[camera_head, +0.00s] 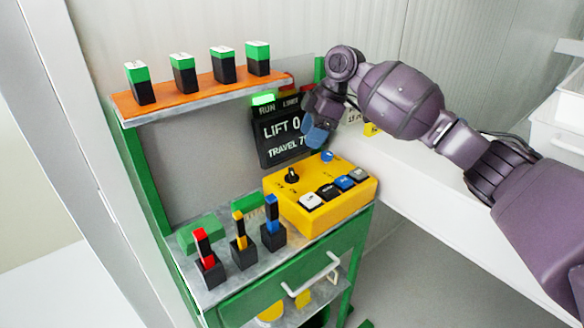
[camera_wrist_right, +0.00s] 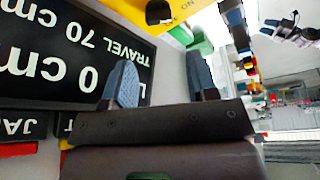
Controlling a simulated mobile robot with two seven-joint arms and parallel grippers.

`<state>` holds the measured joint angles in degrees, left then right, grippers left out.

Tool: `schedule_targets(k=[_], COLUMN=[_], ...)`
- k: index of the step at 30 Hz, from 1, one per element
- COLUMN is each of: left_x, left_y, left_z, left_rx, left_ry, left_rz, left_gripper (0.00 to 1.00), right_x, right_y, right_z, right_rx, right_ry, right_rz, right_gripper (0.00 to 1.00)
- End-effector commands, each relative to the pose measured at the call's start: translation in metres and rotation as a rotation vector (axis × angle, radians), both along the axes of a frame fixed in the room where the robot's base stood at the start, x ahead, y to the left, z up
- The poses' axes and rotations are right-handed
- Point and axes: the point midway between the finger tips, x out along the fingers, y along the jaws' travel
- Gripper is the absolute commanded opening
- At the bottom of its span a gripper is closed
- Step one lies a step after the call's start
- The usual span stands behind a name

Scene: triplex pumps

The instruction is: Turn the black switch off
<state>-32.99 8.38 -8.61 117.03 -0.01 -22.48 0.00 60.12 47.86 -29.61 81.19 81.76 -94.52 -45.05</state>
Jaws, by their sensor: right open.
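The black switch (camera_head: 292,175) is a small rotary knob standing on top of the yellow control box (camera_head: 326,222), toward its back left. In the right wrist view, a black part (camera_wrist_right: 158,12) on the yellow box (camera_wrist_right: 190,8) shows at the top edge and looks like this switch. My right gripper (camera_head: 318,131) hangs above and behind the box, in front of the display, apart from the switch. In the wrist view its two blue-grey fingers (camera_wrist_right: 161,82) are spread with nothing between them. My left gripper is not in view.
A black display (camera_head: 284,134) reading LIFT and TRAVEL stands close behind my right gripper. Red, yellow and blue levers (camera_head: 240,238) stand at the left. An orange shelf (camera_head: 205,88) holds green-black blocks.

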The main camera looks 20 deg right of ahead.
Motion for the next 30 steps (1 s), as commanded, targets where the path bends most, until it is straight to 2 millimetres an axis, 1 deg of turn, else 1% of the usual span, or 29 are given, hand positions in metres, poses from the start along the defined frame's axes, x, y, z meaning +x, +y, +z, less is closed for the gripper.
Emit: schedule_targets(k=[5,12,18,24,30], left_x=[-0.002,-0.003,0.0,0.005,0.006], left_y=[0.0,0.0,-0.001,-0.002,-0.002], left_z=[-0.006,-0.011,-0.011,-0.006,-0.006], left_rx=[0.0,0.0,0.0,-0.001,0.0], left_ry=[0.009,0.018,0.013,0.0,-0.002], left_rz=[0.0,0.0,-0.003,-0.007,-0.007], left_gripper=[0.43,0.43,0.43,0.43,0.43], right_x=[0.001,0.004,0.006,0.007,0.007], right_y=[0.009,0.024,0.035,0.039,0.039], right_z=[-0.023,-0.063,-0.086,-0.096,-0.097], right_rx=[0.0,0.0,0.0,0.0,0.0], right_ry=[0.004,0.004,0.002,-0.001,-0.002], right_rz=[-0.001,-0.002,-0.002,-0.004,-0.004], right_gripper=[0.53,0.53,0.53,0.53,0.53])
